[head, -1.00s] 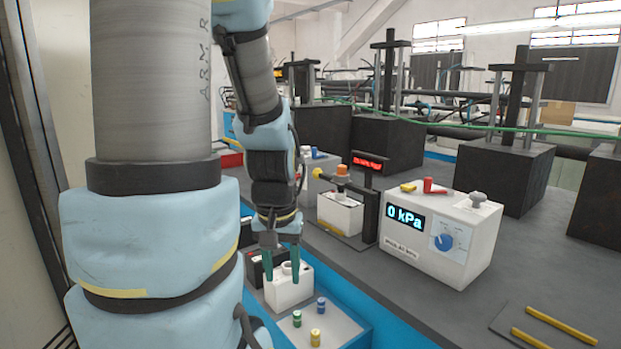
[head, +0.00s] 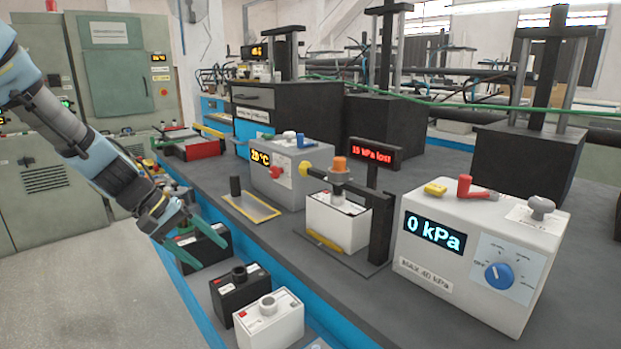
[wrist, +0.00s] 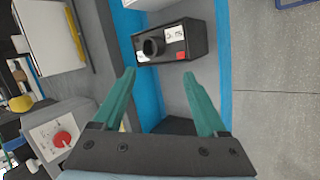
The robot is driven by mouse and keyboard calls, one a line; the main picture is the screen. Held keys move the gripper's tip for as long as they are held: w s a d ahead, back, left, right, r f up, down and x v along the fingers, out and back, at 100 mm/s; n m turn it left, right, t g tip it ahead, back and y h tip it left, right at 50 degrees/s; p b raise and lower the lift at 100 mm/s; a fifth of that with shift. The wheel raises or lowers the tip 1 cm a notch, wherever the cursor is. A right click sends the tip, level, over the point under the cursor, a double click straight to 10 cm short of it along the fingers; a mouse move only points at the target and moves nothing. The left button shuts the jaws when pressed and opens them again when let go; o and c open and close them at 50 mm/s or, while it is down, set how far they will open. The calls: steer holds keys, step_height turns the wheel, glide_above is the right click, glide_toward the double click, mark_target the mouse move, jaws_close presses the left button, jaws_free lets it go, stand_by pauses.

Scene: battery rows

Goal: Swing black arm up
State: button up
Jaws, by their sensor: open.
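My gripper (head: 213,254) is open and empty, low at the left of the head view, well apart from the black arm. In the wrist view its green fingers (wrist: 160,75) are spread, with a black battery (wrist: 172,43) beyond the tips.
A white pressure box (head: 460,262) reading 0 kPa stands right of the post. A grey box (head: 289,180) with a red knob stands to the left. A red display (head: 373,153) stands behind. Batteries, including a white one (head: 268,322), line the blue-edged lower row. Floor is clear at left.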

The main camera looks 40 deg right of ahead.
steer(key=w+d+r+g+h+b, duration=0.15)
steer(key=d+r+h, duration=0.4)
steer(key=d, duration=0.55)
steer(key=w+d+r+g+h+b, duration=0.1)
steer(key=d+r+g+h, duration=0.4)
steer(key=d, duration=0.6)
steer(key=s+d+t+p, duration=0.2)
steer(key=s+d, duration=0.2)
steer(key=d, duration=0.5)
steer(key=shift+s+r+y, duration=0.3)
steer(key=shift+y, duration=0.05)
steer(key=shift+c, duration=0.3)
jaws_close()
